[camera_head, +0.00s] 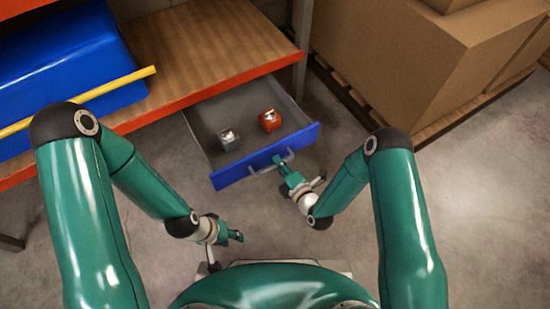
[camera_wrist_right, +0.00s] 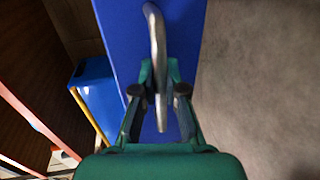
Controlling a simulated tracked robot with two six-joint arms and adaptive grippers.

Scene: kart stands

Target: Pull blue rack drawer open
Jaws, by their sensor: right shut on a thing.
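The blue-fronted drawer (camera_head: 232,174) stands pulled out from under the orange-edged wooden rack shelf (camera_head: 200,45). Its blue front and metal bar handle (camera_head: 262,168) face me. Inside lie a grey item (camera_head: 229,140) and a red item (camera_head: 269,121). My right gripper (camera_head: 284,168) is at the handle's right part. In the right wrist view, its fingers (camera_wrist_right: 160,90) are closed around the handle (camera_wrist_right: 157,40), with the blue front (camera_wrist_right: 125,45) behind. My left gripper (camera_head: 236,236) hangs empty below and left of the drawer, apart from it; its finger gap is too small to tell.
A large blue bin (camera_head: 60,65) with a yellow bar (camera_head: 85,98) across it is on the rack at left. Cardboard boxes (camera_head: 400,60) stand on a pallet (camera_head: 440,130) at right. Bare concrete floor (camera_head: 480,220) lies in front.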

